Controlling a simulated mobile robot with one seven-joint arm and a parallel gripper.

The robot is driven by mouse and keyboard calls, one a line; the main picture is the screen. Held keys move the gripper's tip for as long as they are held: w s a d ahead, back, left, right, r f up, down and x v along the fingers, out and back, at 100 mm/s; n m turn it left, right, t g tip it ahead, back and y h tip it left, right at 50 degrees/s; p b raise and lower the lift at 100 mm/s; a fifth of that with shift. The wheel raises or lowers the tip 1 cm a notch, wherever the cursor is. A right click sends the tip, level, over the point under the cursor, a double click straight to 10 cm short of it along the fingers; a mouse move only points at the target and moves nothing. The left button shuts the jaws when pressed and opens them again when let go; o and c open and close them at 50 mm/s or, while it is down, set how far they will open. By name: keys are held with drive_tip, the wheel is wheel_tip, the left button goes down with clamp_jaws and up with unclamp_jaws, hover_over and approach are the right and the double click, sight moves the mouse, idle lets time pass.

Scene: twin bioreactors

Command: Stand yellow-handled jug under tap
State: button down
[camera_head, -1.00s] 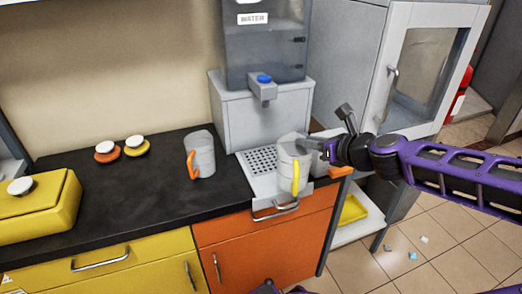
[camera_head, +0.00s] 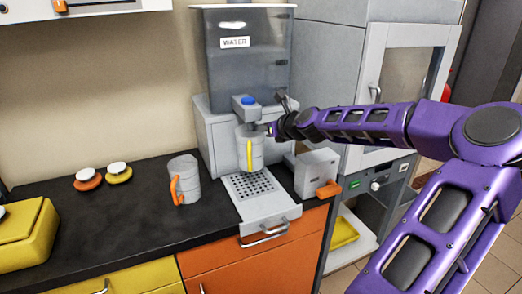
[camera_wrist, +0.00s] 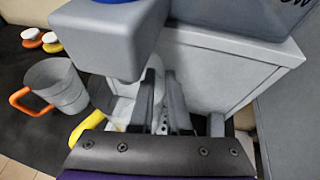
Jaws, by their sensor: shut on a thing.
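The yellow-handled jug (camera_head: 241,148) is upright, held in the air above the drip tray (camera_head: 250,203) of the water dispenser. Its top is just below the tap (camera_head: 246,107), which has a blue button. My gripper (camera_head: 269,130) is shut on the jug from its right side. In the wrist view my gripper (camera_wrist: 158,115) shows its fingers below the grey tap block (camera_wrist: 112,45). The yellow handle (camera_wrist: 88,125) shows left of the fingers, and most of the jug is hidden behind them.
An orange-handled jug (camera_head: 185,178) stands on the black counter left of the tray. Two knobbed lids (camera_head: 118,172) lie farther left. A glass-door cabinet (camera_head: 400,70) is at right.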

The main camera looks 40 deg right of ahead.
sight(261, 148)
wheel_tip(261, 148, down, 3)
drive_tip(key=shift+s+r, duration=0.1)
drive_tip(key=shift+s, duration=0.05)
drive_tip(key=f+b, duration=0.1)
drive_tip(key=f, duration=0.3)
drive_tip(key=shift+w+f+b, duration=0.1)
drive_tip(key=shift+w+b, duration=0.1)
drive_tip(key=shift+b, duration=0.1)
drive_tip(key=c, duration=0.9)
unclamp_jaws()
drive_tip(key=shift+o, duration=0.2)
drive_tip(key=p+v, duration=0.2)
drive_tip(key=v, duration=1)
drive_tip(key=shift+p, duration=0.35)
